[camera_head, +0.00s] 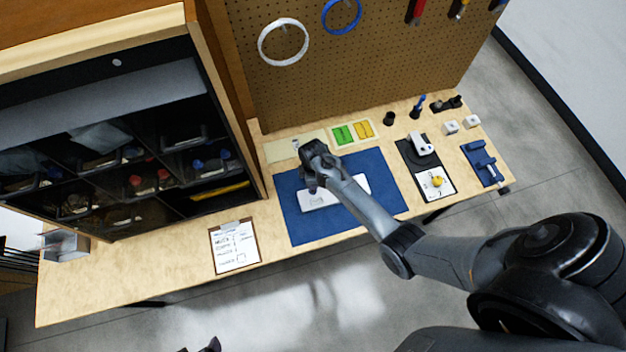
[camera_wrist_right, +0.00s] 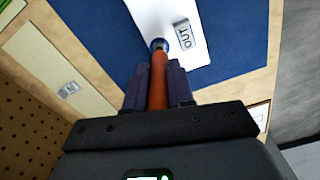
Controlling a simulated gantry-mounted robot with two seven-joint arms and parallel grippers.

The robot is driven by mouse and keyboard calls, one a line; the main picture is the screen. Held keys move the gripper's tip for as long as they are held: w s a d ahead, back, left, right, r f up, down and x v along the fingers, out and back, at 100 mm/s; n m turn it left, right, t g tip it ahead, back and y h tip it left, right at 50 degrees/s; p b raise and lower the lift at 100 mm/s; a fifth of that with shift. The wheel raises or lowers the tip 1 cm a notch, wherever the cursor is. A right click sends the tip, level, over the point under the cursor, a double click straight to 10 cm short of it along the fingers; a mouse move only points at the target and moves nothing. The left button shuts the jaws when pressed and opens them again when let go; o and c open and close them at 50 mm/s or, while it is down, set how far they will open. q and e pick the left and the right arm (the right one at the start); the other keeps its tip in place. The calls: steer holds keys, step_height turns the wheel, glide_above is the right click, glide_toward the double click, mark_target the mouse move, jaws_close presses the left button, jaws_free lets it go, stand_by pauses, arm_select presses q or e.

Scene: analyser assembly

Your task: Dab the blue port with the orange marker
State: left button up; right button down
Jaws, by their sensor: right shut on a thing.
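My right gripper (camera_head: 312,178) is over the left end of a white device (camera_head: 350,190) on the blue mat (camera_head: 290,217). In the right wrist view, the gripper (camera_wrist_right: 158,72) is shut on the orange marker (camera_wrist_right: 158,88). The marker points at the blue port (camera_wrist_right: 157,43) on the white device (camera_wrist_right: 150,12), next to a grey label reading "OUT" (camera_wrist_right: 184,34). The marker's tip overlaps the port in this view; I cannot tell whether they touch. A dark piece at the bottom edge of the head view may be my left gripper (camera_head: 210,346); its jaws are unclear.
A clipboard (camera_head: 235,250) lies left of the mat. Green (camera_head: 343,135) and yellow (camera_head: 363,129) pieces lie behind it. A black tray (camera_head: 408,153), a blue fixture (camera_head: 480,160) and small parts stand to the right. A dark shelf of bins (camera_head: 110,190) rises at left.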

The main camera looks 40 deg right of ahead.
steer(key=shift+f, duration=0.25)
steer(key=shift+f+b, duration=0.25)
steer(key=shift+b, duration=0.05)
stand_by(0.4)
stand_by(0.6)
steer(key=shift+f, duration=0.2)
stand_by(0.9)
steer(key=shift+r+p, duration=0.1)
steer(key=shift+p, duration=0.25)
step_height(320, 180, up, 2)
steer(key=shift+p, duration=1.1)
step_height(320, 180, up, 5)
steer(key=p, duration=0.5)
steer(key=shift+p, duration=0.35)
